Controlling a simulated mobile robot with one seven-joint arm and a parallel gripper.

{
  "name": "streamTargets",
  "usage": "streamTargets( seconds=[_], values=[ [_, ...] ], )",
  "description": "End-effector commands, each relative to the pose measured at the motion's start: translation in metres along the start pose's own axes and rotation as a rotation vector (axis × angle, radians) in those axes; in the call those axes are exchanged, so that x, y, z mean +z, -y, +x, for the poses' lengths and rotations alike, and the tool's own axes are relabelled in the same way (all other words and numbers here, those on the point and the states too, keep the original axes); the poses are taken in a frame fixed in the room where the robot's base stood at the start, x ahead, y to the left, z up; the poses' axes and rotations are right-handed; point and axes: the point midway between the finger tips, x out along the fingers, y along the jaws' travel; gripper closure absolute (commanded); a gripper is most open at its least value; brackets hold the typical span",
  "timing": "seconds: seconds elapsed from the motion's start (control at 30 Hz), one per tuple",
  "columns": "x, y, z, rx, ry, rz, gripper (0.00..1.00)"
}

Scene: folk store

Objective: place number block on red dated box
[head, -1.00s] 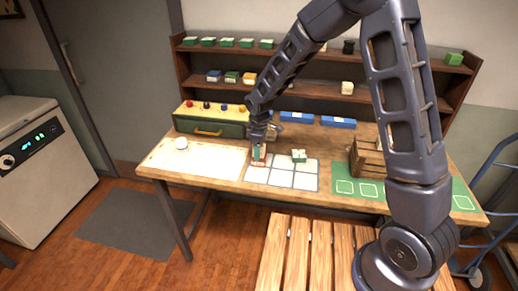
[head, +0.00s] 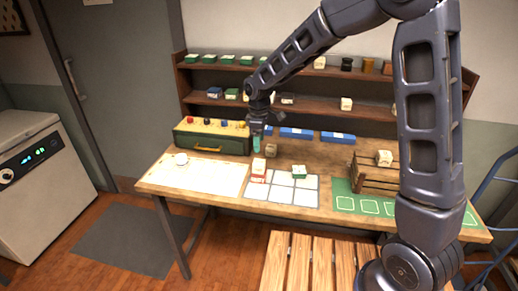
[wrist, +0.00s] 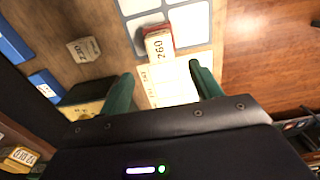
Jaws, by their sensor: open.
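A cream number block (head: 259,165) rests on top of the red dated box (head: 258,178), which stands on the upper left part of the white grid mat. In the wrist view the block (wrist: 159,47) reads what looks like "260", with the red box (wrist: 153,28) showing behind its edge. My gripper (head: 256,146) is raised above and behind the block, apart from it. In the wrist view my gripper (wrist: 160,80) has its green fingers spread, with nothing between them.
A tan block (head: 271,150) stands behind the red box, and a green-and-white box (head: 299,171) sits on the grid mat (head: 280,195). A wooden crate (head: 375,177) is at right. A green drawer unit (head: 212,140) and blue boxes (head: 297,133) line the back, below shelves.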

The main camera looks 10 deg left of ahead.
Motion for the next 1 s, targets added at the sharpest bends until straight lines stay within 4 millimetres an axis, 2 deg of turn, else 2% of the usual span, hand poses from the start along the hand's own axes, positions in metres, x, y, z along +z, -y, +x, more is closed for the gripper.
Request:
streamTargets(
  seconds=[0.3, 0.37, 0.47, 0.57, 0.73, 1.0],
  values=[
    [0.002, 0.000, -0.007, 0.000, 0.000, 0.004, 0.36],
    [0.007, -0.002, -0.011, 0.005, -0.002, 0.018, 0.36],
    [0.026, -0.008, -0.025, 0.019, -0.010, 0.070, 0.36],
    [0.060, -0.015, -0.046, 0.042, -0.022, 0.161, 0.36],
    [0.127, -0.020, -0.084, 0.084, -0.046, 0.346, 0.36],
    [0.229, -0.005, -0.131, 0.146, -0.092, 0.639, 0.36]
  ],
)
